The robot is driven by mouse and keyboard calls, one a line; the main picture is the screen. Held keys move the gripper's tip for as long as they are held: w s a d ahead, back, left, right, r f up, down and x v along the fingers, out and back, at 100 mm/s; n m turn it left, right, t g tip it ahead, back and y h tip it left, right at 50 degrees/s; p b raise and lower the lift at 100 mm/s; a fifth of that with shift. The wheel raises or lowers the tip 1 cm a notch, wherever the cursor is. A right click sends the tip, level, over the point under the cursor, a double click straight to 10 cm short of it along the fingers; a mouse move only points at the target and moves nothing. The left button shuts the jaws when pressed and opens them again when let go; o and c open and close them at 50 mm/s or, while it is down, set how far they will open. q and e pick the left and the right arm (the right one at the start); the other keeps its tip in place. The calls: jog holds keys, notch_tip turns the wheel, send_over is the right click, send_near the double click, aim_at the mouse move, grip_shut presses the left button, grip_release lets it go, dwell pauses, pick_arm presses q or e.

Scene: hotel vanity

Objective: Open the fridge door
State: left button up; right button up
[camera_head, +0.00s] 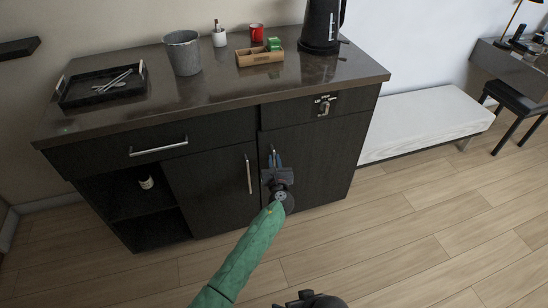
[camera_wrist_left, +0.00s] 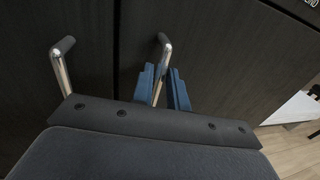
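The dark cabinet (camera_head: 205,188) has a right-hand door (camera_head: 320,155), the fridge door by its place beside my gripper; it is closed. Its upright metal handle (camera_wrist_left: 163,58) is near the door's left edge. My left gripper (camera_head: 275,164) is at this handle, its blue fingers (camera_wrist_left: 164,88) on either side of the bar and close together around it. The fingers hide part of the handle in the head view. A dark part at the bottom edge (camera_head: 310,300) looks like my right gripper, cut off and with its fingers unclear.
The neighbouring door has its own upright handle (camera_head: 248,174), also in the left wrist view (camera_wrist_left: 60,65). A kettle (camera_head: 322,25), bucket (camera_head: 183,52), wooden box (camera_head: 259,57) and tray (camera_head: 101,85) stand on the countertop. A white bench (camera_head: 425,120) is at right. The front floor (camera_head: 400,225) is clear.

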pick_arm(q)
jog(key=shift+w+a, duration=0.1)
jog(key=shift+w, duration=0.9)
grip_shut()
